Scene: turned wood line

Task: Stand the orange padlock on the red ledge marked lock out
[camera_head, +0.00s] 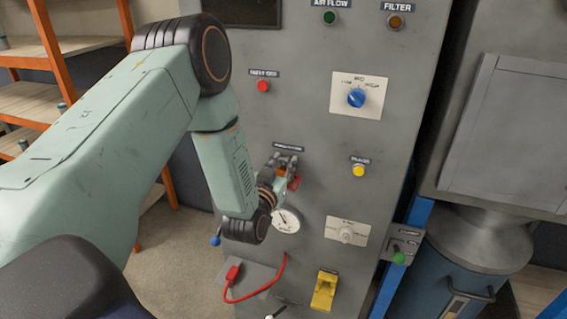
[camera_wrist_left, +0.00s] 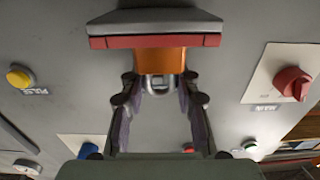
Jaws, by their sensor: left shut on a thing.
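The orange padlock (camera_wrist_left: 162,62) is in the left wrist view, its metal shackle towards my left gripper (camera_wrist_left: 161,82). The gripper's two fingers are closed around the shackle end. The orange body meets the red edge of the grey-topped ledge (camera_wrist_left: 155,41) in the picture; whether it rests on the ledge or is just off it, I cannot tell. In the head view my left gripper (camera_head: 286,163) is at the panel, right by the red ledge (camera_head: 295,182), and the padlock is not clearly made out there. My right gripper is not in view.
The grey panel carries a blue knob (camera_head: 356,97), a red button (camera_head: 263,86), a yellow button (camera_head: 358,170) and a gauge (camera_head: 285,220) near my gripper. A red cable (camera_head: 284,272) and a yellow part (camera_head: 324,290) are lower down. A shelf rack (camera_head: 60,45) stands left.

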